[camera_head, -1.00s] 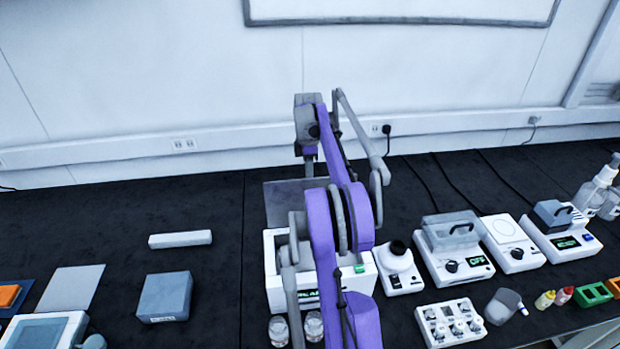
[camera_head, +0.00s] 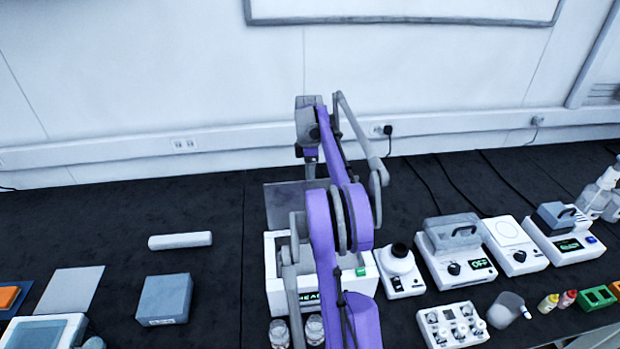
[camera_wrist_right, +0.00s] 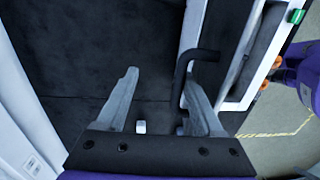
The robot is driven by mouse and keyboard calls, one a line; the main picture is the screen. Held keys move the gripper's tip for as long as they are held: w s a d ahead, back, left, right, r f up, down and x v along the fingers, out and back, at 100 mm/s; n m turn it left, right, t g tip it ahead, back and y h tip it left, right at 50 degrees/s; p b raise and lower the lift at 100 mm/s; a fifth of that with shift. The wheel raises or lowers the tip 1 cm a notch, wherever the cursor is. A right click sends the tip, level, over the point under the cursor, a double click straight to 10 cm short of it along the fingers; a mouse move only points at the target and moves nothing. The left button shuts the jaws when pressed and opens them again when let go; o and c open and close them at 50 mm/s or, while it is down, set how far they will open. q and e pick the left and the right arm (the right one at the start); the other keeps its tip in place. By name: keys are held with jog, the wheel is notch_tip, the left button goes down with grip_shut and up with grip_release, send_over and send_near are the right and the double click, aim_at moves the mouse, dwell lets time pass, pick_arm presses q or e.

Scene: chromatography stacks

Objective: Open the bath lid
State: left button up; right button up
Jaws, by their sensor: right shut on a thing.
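The bath is a white box (camera_head: 276,290) with a green button and a display, largely covered by my right arm in the head view. Its grey lid (camera_head: 281,204) stands raised at the back of the box. In the right wrist view the white box (camera_wrist_right: 244,60) is at the right, and a bent black handle (camera_wrist_right: 184,68) reaches to the right finger. My right gripper (camera_wrist_right: 162,95) is shut on the handle, though its fingers look apart and the contact is not clear. My left gripper is not in view.
Two glass jars (camera_head: 314,330) stand before the bath. A small white instrument (camera_head: 401,276) is close on its right, then a device with a clear lid (camera_head: 452,231). A grey-blue block (camera_head: 164,300) and a white bar (camera_head: 180,240) lie left. Bench between block and bath is clear.

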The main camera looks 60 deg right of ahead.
jog(key=shift+d+r, duration=0.1)
jog(key=shift+r, duration=0.1)
dwell(0.5)
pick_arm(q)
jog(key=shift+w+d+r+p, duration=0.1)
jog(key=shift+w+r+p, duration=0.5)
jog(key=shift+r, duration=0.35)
pick_arm(e)
notch_tip(320, 180, up, 10)
jog(key=shift+w+d+r, duration=0.2)
jog(key=shift+r, duration=0.05)
